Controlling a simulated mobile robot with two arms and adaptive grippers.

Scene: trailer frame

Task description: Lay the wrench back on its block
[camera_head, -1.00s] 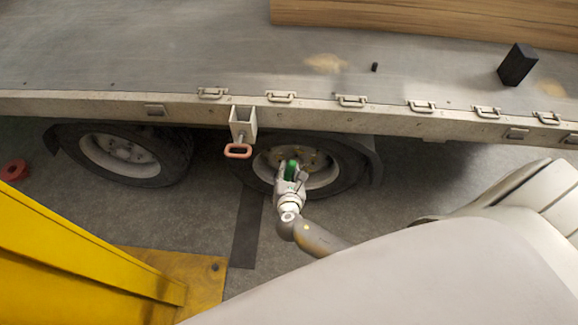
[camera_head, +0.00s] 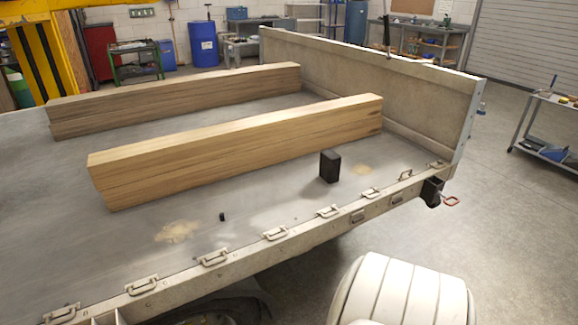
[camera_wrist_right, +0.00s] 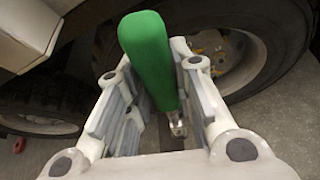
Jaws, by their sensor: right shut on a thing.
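My right gripper (camera_wrist_right: 155,72) shows in the right wrist view and is shut on a green-handled tool (camera_wrist_right: 147,45), which I take to be the wrench. Its thick green grip lies between the fingers, and a short metal part (camera_wrist_right: 177,124) shows at its lower end. The rest of the tool is hidden. A small black block (camera_head: 330,166) stands upright on the trailer bed in the head view. I cannot tell whether it is the wrench's block. Neither gripper shows in the head view now.
Two long timber beams (camera_head: 240,150) lie along the trailer bed (camera_head: 60,230). A small dark peg (camera_head: 222,216) stands near the side rail, which carries several metal handles. A tall end wall (camera_head: 370,90) closes the far end. A wheel (camera_wrist_right: 245,45) is close behind my right gripper.

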